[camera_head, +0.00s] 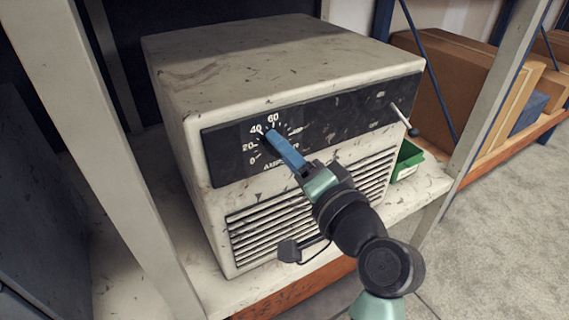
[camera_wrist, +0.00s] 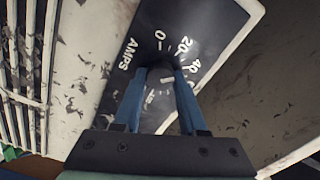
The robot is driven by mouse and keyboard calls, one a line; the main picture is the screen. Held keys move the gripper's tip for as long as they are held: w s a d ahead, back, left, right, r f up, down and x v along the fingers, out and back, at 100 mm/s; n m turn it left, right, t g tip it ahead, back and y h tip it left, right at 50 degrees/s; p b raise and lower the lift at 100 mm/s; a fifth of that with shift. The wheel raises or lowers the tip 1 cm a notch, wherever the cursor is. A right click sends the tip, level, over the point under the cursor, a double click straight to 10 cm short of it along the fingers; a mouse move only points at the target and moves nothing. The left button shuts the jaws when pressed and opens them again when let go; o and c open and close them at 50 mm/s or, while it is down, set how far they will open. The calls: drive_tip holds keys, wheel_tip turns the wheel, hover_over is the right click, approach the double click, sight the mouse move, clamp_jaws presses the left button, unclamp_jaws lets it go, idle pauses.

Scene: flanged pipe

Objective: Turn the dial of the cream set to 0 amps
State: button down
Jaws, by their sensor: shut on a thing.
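The cream set (camera_head: 255,60) is a worn, boxy metal unit on a shelf, with a black front panel. Its dial (camera_wrist: 161,72) is a dark knob on the panel's left part, inside a white scale marked AMPS. In the wrist view the 0, 20 and 40 marks show around it. My gripper (camera_head: 275,139) reaches the panel from the front right. Its blue fingers, also in the wrist view (camera_wrist: 160,80), are shut on the dial, one on each side. The fingers hide most of the dial in the head view. I cannot tell which number its pointer meets.
A thin lever (camera_head: 399,115) sticks out at the panel's right end. A green bin (camera_head: 407,160) stands right of the set. Shelf posts (camera_head: 497,90) rise at both sides. Cardboard boxes (camera_head: 450,75) sit on a shelf at right. Open floor (camera_head: 510,230) lies at lower right.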

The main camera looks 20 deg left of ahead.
drive_tip(key=shift+s+f+n+b, duration=0.1)
drive_tip(key=shift+n+b, duration=6.9)
drive_tip(key=shift+n, duration=0.9)
drive_tip(key=shift+c, duration=2.3)
unclamp_jaws()
drive_tip(key=v, duration=1.3)
